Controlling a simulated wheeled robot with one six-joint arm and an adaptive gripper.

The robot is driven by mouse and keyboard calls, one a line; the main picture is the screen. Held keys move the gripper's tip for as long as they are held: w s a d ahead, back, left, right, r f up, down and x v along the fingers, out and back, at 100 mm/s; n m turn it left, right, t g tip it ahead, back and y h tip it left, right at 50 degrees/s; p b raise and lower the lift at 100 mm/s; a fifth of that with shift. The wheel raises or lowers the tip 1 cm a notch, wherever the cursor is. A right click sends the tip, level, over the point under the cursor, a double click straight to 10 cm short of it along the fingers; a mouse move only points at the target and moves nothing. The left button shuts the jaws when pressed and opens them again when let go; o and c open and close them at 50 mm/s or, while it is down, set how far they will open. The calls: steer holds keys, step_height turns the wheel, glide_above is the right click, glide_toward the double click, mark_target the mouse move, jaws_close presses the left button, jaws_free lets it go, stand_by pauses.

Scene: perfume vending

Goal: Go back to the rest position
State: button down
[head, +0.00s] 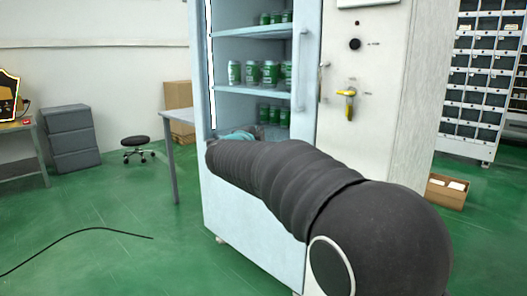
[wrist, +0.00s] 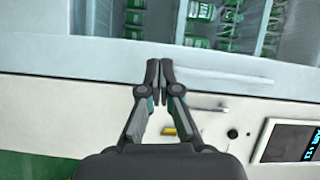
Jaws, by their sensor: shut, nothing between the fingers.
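My gripper (wrist: 159,68) shows in the wrist view with its two fingertips together and nothing between them. It is in front of the pale blue vending cabinet (wrist: 50,62), near the cabinet's door frame. Green-and-white cans (head: 252,73) stand on the cabinet's shelves. They also show at the top of the wrist view (wrist: 200,12).
The cabinet's white side panel (head: 375,70) has a yellow-handled lock (head: 349,104). A stool (head: 138,150), grey drawers (head: 72,138) and a table leg (head: 171,160) stand at the left. A cardboard box (head: 446,192) and a rack (head: 482,85) are at the right. Green floor is open at the left.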

steer(key=s+a+f+n+g+y, duration=0.2)
steer(key=s+a+f+n+y, duration=0.3)
steer(key=a+f+n+y, duration=0.55)
steer(key=s+d+f+n+g, duration=0.2)
steer(key=s+n+g, duration=0.1)
steer(key=s, duration=0.3)
steer(key=s+d+f+n+g, duration=0.2)
steer(key=s+n, duration=0.2)
steer(key=s, duration=0.2)
steer(key=s+d+f+n+g+h+p, duration=0.1)
steer(key=s+d+f+g+h, duration=0.1)
steer(key=s+d, duration=0.9)
steer(key=s+d+f+n+g+h+p, duration=0.1)
steer(key=s+d+f, duration=0.3)
steer(key=s+d, duration=0.7)
steer(key=s+g+h, duration=0.1)
steer(key=s, duration=0.5)
steer(key=shift+s+f+h, duration=0.15)
steer(key=shift+h, duration=0.2)
